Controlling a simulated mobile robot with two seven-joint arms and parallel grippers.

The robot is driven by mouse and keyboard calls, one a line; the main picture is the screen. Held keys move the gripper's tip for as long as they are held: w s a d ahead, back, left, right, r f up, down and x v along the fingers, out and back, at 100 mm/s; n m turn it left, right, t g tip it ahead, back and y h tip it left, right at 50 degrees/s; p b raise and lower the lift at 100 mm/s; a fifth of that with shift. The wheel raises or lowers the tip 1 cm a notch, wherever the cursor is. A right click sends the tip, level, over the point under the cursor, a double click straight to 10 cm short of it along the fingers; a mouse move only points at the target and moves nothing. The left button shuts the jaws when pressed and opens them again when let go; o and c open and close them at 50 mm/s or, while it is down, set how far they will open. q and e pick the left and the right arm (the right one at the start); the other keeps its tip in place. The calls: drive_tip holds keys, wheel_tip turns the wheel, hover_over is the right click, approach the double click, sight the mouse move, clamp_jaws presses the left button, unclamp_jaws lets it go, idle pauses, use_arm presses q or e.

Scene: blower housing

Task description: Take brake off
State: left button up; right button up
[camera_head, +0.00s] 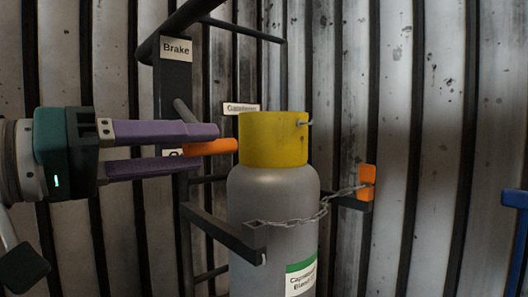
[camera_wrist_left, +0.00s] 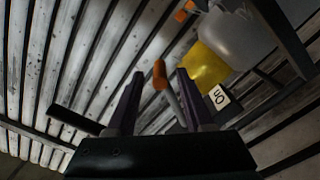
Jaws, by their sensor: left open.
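A dark post (camera_head: 172,85) carries a white sign reading "Brake" (camera_head: 176,48). A lever with an orange grip (camera_head: 222,146) comes from the post; the grip also shows in the wrist view (camera_wrist_left: 160,74). My left gripper (camera_head: 203,146) has purple fingers spread apart, one above and one below the lever in the head view. In the wrist view the orange grip and its grey rod lie between the two open fingers (camera_wrist_left: 157,82). Part of the lever is hidden behind the fingers in the head view. My right gripper is not in view.
A grey gas cylinder (camera_head: 270,205) with a yellow cap (camera_head: 272,140) stands close right of the lever, held by a chain (camera_head: 318,212) to a bracket with an orange end (camera_head: 367,182). A small sign (camera_wrist_left: 219,97) is partly hidden in the head view. A corrugated wall stands behind.

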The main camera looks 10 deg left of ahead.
sight(206, 148)
use_arm(q)
drive_tip(key=shift+b+x, duration=0.3)
drive_tip(key=shift+x, duration=1.5)
clamp_jaws()
